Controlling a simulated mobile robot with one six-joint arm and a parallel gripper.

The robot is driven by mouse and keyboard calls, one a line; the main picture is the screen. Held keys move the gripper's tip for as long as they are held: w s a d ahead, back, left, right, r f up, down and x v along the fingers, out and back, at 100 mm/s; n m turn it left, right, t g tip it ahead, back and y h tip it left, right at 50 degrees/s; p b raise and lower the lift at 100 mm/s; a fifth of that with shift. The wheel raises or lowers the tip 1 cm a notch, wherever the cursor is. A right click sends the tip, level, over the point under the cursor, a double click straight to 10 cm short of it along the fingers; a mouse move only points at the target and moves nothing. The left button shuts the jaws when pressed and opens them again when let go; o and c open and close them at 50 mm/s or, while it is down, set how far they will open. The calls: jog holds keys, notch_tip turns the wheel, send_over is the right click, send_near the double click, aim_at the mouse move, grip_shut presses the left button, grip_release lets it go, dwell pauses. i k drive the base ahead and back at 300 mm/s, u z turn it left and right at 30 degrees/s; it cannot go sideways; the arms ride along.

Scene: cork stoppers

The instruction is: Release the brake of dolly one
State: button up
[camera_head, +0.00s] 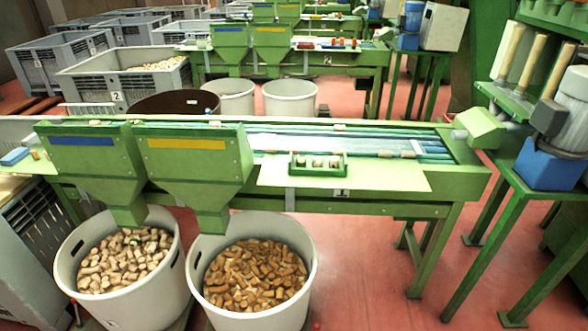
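No dolly can be made out clearly. Two large white round bins stand in front of the green sorting table: a left bin (172,243) full of pale corks (125,262) and a right bin (310,262) full of browner corks (255,277). A small red knob on a thin stem (73,303) shows at the lower left side of the left bin. Another small red spot (317,326) shows at the bottom edge, right of the right bin. What the bins rest on is mostly hidden. My gripper is not in view.
The green table (390,207), with two hoppers (85,150) over the bins, spans the middle. A grey crate (30,270) stands close on the left. A green stand with a blue-based motor (548,165) is at right. Red floor (370,270) is open right of the bins.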

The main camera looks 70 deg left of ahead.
aim_at(75, 301)
jog(key=u, duration=0.05)
jog(key=k, duration=1.15)
jog(key=u, duration=3)
jog(key=i, duration=1)
jog(key=u, duration=0.05)
